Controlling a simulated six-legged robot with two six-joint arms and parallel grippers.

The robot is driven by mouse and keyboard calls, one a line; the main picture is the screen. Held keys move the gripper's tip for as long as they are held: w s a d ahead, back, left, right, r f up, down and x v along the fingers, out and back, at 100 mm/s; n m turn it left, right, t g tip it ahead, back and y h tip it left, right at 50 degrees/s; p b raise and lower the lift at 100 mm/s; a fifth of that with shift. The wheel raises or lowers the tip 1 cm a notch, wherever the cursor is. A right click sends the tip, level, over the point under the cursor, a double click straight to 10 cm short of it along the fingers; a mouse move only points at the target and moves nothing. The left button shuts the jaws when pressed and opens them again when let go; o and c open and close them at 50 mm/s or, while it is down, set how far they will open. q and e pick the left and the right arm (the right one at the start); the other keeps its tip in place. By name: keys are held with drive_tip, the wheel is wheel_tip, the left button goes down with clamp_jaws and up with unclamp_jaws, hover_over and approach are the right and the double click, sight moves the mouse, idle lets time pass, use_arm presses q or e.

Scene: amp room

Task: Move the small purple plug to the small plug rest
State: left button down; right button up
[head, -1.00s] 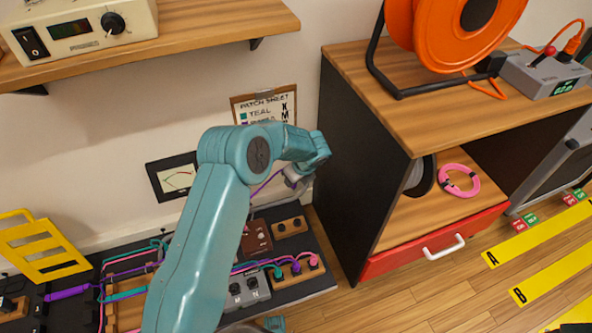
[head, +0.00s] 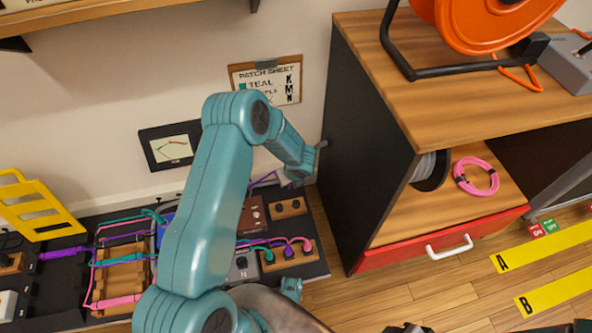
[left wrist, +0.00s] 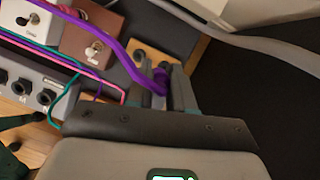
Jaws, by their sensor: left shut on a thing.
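My left gripper (head: 299,181) is low near the wall, beside the dark cabinet side. In the left wrist view its fingers (left wrist: 168,92) are shut on the small purple plug (left wrist: 160,80), whose purple cable (left wrist: 105,45) runs off to the upper left. In the head view the plug is too small and covered to make out. The small plug rest, a wooden block with dark holes (head: 288,208), lies just below the gripper in the picture. In the left wrist view the rest (left wrist: 151,57) shows just beyond the fingers, partly hidden by them. I cannot tell whether the plug touches it.
A brown pedal (head: 252,217) and a grey jack box (head: 242,268) stand left of the rest. Another wooden block (head: 284,262) holds teal, purple and pink plugs in front. The cabinet (head: 358,150) stands close on the right. Cables run across the board.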

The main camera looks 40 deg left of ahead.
use_arm(q)
drive_tip(key=s+a+f+b, duration=0.1)
drive_tip(key=s+a+f, duration=0.1)
drive_tip(key=s+f, duration=0.1)
drive_tip(key=shift+a+f+n+b, duration=0.3)
drive_tip(key=shift+f+n, duration=0.1)
drive_tip(key=shift+f, duration=0.35)
use_arm(e)
drive_tip(key=shift+d+f, duration=0.1)
drive_tip(key=shift+f, duration=0.8)
use_arm(q)
drive_tip(key=shift+s+f, duration=0.1)
use_arm(e)
drive_tip(key=shift+f, duration=0.1)
use_arm(q)
drive_tip(key=shift+f+b, duration=2.1)
drive_tip(key=shift+f, duration=1.25)
drive_tip(key=shift+f+b, duration=0.7)
drive_tip(key=shift+b, duration=0.1)
use_arm(e)
drive_tip(key=shift+t, duration=0.3)
drive_tip(key=shift+w+d+f, duration=0.15)
drive_tip(key=shift+w+f, duration=0.15)
drive_tip(key=shift+f, duration=0.55)
drive_tip(key=shift+w+d+f, duration=0.2)
drive_tip(key=shift+w+f, duration=0.05)
drive_tip(key=shift+f, duration=0.65)
drive_tip(key=shift+w+d+f, duration=0.15)
drive_tip(key=shift+w+f, duration=0.15)
drive_tip(key=shift+f, duration=0.55)
